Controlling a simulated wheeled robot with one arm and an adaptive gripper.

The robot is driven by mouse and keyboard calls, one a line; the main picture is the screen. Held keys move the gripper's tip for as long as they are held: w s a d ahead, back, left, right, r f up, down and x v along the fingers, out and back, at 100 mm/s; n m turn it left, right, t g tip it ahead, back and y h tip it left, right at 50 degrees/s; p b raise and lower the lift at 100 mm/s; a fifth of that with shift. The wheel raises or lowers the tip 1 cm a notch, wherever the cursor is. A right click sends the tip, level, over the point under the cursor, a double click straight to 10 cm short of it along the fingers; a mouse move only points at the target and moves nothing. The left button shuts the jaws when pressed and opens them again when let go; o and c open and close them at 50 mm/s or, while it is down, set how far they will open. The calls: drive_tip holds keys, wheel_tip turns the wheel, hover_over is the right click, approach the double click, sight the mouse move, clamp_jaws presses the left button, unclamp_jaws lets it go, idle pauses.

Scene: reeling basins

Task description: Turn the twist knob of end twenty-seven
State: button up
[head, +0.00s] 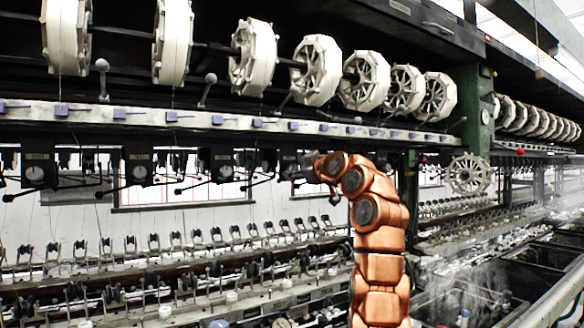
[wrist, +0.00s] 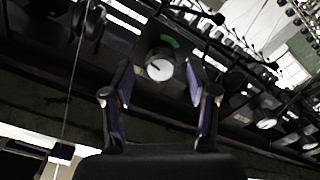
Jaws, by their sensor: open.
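My gripper (wrist: 158,80) is open in the wrist view, with one finger on each side of a round pale dial or knob face (wrist: 160,68) on a dark box. A green mark shows just above that face. The face appears between the fingertips but beyond them; I cannot tell whether anything touches. In the head view my gripper (head: 301,170) is small and dark at the row of black boxes, and hides the box it faces. Similar boxes with round faces hang to its left, one near it (head: 224,168). Their labels are too small to read, so I cannot pick out number twenty-seven.
White reels (head: 318,70) line the top above a long rail (head: 250,125). Thin dark rods with knobs stick out among the boxes. Rows of small fittings (head: 130,245) stand below. More pale round faces (wrist: 268,123) show at right in the wrist view.

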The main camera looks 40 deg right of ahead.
drive_tip(key=shift+w, duration=0.75)
drive_tip(key=shift+c, duration=0.2)
